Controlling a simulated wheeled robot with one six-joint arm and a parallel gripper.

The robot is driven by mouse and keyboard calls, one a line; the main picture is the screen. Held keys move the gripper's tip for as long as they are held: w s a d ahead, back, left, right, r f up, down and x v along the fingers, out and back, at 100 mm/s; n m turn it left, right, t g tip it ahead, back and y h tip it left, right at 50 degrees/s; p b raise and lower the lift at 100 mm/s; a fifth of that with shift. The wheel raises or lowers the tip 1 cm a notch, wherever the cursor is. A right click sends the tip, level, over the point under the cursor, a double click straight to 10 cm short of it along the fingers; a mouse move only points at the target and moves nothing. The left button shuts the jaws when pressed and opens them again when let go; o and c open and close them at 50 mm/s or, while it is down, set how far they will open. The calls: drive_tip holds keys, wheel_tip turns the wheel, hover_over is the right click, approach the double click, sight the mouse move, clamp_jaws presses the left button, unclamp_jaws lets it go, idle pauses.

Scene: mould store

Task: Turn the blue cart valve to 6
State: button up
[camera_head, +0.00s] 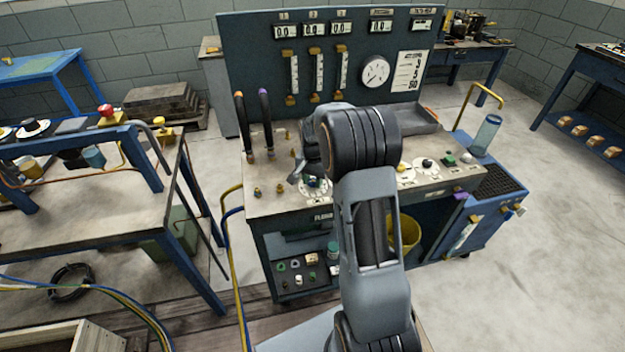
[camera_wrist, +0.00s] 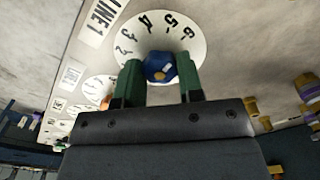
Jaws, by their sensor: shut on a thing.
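The valve is a blue knob (camera_wrist: 158,62) on a white round dial (camera_wrist: 128,42) in the wrist view. The numbers 2 to 6 show around the dial's far side, with 6 at the right. A small yellow mark shows on the knob; I cannot tell which number the knob points to. My gripper (camera_wrist: 160,72) is shut on the knob, one green finger on each side. In the head view my gripper (camera_head: 303,178) is over the bench top of the blue cart (camera_head: 270,208), at the dial (camera_head: 318,187). The knob is hidden there.
A label reading LINE 1 (camera_wrist: 98,22) lies left of the dial, with more dials beyond. In the head view, two tall dark levers (camera_head: 266,120) stand left of my gripper. A gauge panel (camera_head: 260,45) rises behind. A clear blue bottle (camera_head: 486,135) stands at the right.

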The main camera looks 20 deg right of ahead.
sight(313, 180)
drive_tip(key=shift+w+r+m, duration=0.1)
drive_tip(key=shift+m, duration=0.6)
drive_tip(key=o, duration=0.9)
wheel_tip(313, 180, up, 14)
drive_tip(key=shift+f, duration=0.15)
idle(0.7)
